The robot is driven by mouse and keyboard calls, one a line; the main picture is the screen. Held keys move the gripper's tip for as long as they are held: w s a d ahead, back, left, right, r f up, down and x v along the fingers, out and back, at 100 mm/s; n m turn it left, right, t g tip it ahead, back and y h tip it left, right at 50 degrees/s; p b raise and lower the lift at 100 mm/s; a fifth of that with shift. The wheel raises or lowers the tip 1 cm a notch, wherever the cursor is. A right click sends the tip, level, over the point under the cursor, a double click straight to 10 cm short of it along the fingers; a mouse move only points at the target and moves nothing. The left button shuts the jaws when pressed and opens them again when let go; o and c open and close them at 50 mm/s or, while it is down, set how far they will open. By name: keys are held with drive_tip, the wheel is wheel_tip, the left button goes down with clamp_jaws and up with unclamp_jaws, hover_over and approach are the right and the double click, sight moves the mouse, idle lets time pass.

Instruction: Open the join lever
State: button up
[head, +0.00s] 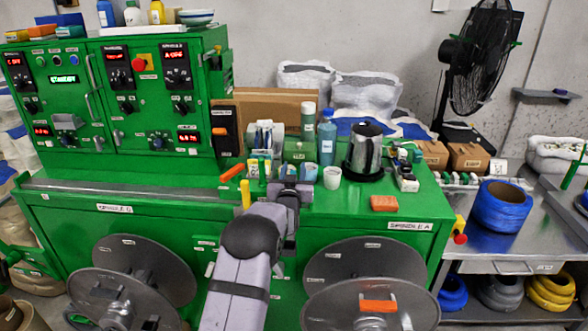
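No part is readably labelled as the join lever. An orange bar-shaped handle (232,173) slants up to the right at the front edge of the green bench top. A yellow upright handle (246,194) stands just below and right of it. I cannot tell which one is the lever, or whether it is open. My arm rises from the bottom centre, and my gripper (290,188) is at the bench's front edge, right of both handles and apart from them. Its fingers are too small and hidden by the arm to show their opening.
Behind my gripper stand small bottles (326,140), a steel jug (367,148) and a white cup (332,177). An orange block (384,203) lies at the right front. The green control cabinet (75,100) is at left. Large grey reels (345,300) hang below; blue cable coils (502,206) sit right.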

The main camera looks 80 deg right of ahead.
clamp_jaws()
